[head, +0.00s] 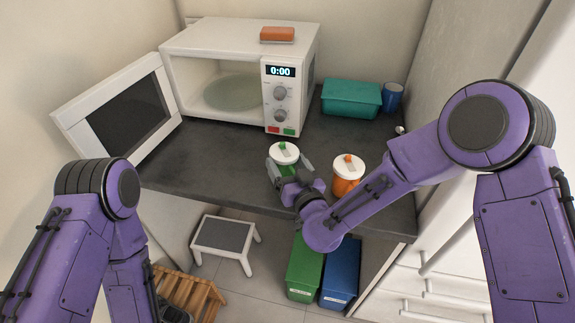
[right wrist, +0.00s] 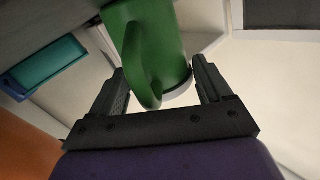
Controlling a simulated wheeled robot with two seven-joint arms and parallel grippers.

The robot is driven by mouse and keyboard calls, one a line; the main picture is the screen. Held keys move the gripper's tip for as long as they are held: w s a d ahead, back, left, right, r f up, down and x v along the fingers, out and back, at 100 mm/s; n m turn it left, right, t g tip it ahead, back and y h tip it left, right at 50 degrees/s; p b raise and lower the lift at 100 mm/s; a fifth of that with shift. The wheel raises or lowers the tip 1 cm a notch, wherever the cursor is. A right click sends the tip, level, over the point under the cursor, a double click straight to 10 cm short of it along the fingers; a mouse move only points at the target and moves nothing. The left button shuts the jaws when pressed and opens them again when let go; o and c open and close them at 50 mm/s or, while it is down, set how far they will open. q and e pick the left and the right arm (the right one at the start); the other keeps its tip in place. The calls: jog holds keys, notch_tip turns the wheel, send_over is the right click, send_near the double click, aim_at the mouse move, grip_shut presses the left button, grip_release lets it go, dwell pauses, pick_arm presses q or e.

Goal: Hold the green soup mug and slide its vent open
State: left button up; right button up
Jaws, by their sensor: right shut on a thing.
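The green soup mug (head: 287,168) is near the counter's front edge, upright, with a white lid and a green vent tab on top. My right gripper (head: 288,172) is shut on it, one finger on each side. In the right wrist view the mug (right wrist: 160,40) appears upside down between the fingers of my right gripper (right wrist: 163,85), its handle facing the camera and its white lid partly hidden. I cannot tell whether the mug touches the counter, or the vent's exact position. My left arm hangs at the lower left, and its fingers are not visible.
An orange mug (head: 346,184) with a white lid stands close right of my right gripper. The microwave (head: 222,42) is behind, its door (head: 122,105) open to the left. A teal box (head: 351,98) and a blue cup (head: 393,97) stand at the back right. The counter's left part is clear.

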pick_arm(q)
jog(key=shift+f, duration=0.2)
pick_arm(e)
jog(key=shift+s+f, duration=0.15)
jog(key=shift+f, duration=0.2)
jog(key=o, duration=0.9)
jog(key=shift+r, duration=0.1)
jog(key=c, duration=0.9)
jog(key=shift+c, duration=0.3)
pick_arm(q)
grip_shut()
